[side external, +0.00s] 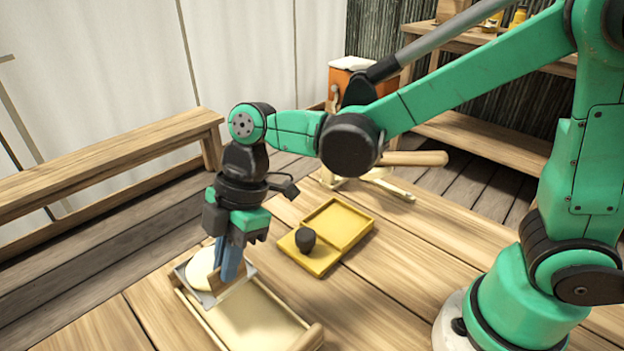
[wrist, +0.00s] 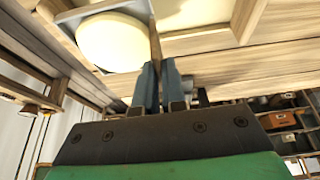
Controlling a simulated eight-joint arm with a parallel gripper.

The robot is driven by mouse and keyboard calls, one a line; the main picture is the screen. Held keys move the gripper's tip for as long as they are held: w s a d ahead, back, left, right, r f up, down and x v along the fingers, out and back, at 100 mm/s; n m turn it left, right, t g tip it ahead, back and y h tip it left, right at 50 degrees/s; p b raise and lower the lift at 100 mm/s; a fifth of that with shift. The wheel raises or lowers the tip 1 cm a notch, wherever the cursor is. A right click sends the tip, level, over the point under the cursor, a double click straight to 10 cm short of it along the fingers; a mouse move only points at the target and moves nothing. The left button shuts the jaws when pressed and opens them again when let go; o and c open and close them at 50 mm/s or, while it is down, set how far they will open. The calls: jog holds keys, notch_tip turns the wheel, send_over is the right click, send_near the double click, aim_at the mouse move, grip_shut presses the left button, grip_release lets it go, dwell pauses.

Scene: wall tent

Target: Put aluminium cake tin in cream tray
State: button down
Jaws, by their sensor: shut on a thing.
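The aluminium cake tin (side external: 184,273) is a shallow grey square pan with a round cream-coloured thing (side external: 202,268) in it. In the side view it overlaps the far-left end of the cream tray (side external: 255,318), a shallow tray with wooden ends. I cannot tell whether the tin touches the tray. My gripper (side external: 229,272) points down with blue fingers shut on the tin's right side. In the wrist view the tin (wrist: 72,15) is at top left, beside the fingers (wrist: 159,82). The fingers hide part of the tin's edge. The tray (wrist: 215,38) shows at top right.
A yellow two-part box (side external: 340,222) with a dark rounded thing (side external: 305,239) stands right of my gripper. A wooden-handled tool (side external: 415,158) lies behind it. A wooden bench (side external: 100,165) runs along the left. The table is clear between the yellow box and my base.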

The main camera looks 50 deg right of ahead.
aim_at(234, 283)
jog(key=shift+f, duration=2.5)
jog(key=shift+f, duration=0.1)
jog(key=c, duration=0.9)
grip_release()
jog(key=shift+c, duration=0.2)
jog(key=v, duration=1.2)
jog(key=s+d+f+m+t+h, duration=0.1)
jog(key=d+m+t+h, duration=0.3)
jog(key=d+m, duration=0.9)
jog(key=shift+s+d+f+m+t+h, duration=0.3)
jog(key=shift+s+m+t, duration=0.6)
jog(key=shift+m+t, duration=1.15)
